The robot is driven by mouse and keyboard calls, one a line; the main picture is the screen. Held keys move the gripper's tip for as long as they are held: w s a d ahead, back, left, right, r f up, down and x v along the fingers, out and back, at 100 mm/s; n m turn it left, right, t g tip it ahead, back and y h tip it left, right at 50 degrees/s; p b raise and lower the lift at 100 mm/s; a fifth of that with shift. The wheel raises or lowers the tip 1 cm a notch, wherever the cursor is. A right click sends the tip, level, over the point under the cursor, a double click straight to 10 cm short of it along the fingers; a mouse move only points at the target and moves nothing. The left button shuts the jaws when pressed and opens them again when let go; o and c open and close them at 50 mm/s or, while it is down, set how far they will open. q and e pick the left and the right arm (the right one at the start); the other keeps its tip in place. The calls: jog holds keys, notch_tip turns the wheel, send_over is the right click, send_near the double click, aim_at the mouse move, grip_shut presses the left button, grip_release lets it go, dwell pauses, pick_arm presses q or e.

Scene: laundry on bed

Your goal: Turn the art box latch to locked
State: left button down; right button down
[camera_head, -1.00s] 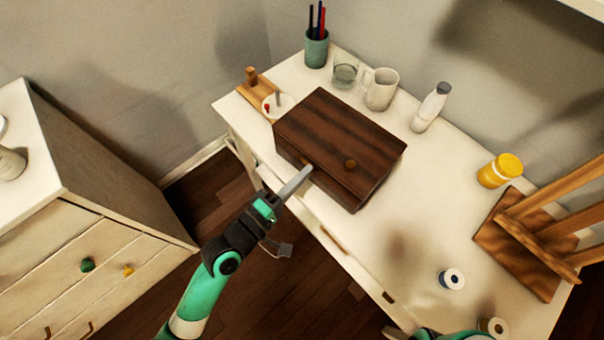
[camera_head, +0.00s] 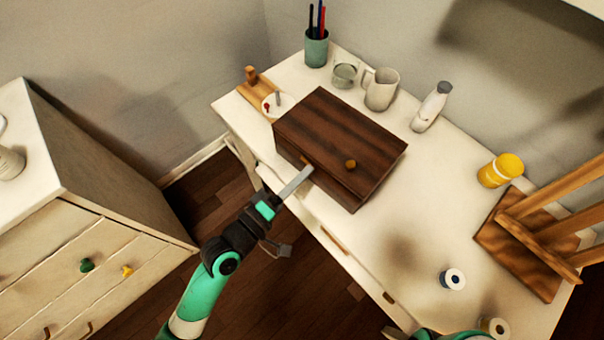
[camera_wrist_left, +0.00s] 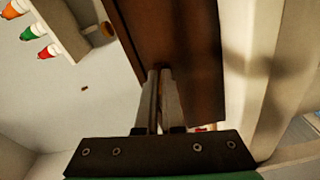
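My left gripper (camera_head: 307,171) reaches the box's front face from the left. In the left wrist view its fingers (camera_wrist_left: 160,72) are together at the tips against the dark box (camera_wrist_left: 180,35). No latch shows between them, and its angle cannot be told. Only a bit of my right arm shows at the bottom edge; its gripper is out of view.
Behind the box stand a pen cup (camera_head: 316,48), a glass (camera_head: 344,76), a mug (camera_head: 380,90) and a bottle (camera_head: 430,107). A yellow jar (camera_head: 500,170) and wooden easel (camera_head: 525,245) are at the right.

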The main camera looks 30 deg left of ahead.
pick_arm(q)
jog(key=m, duration=0.4)
jog(key=shift+m+b, duration=0.3)
jog(key=shift+b, duration=0.1)
jog(key=m+b, duration=0.1)
jog(key=m, duration=0.2)
jog(key=shift+f+m, duration=0.1)
jog(key=shift+m, duration=0.2)
jog(key=m+b, duration=0.1)
jog(key=m, duration=0.3)
jog(key=shift+m+b, duration=0.45)
jog(key=shift+m, duration=1.15)
jog(key=c, duration=1)
grip_release()
jog(key=shift+c, duration=0.2)
jog(key=shift+s, duration=0.1)
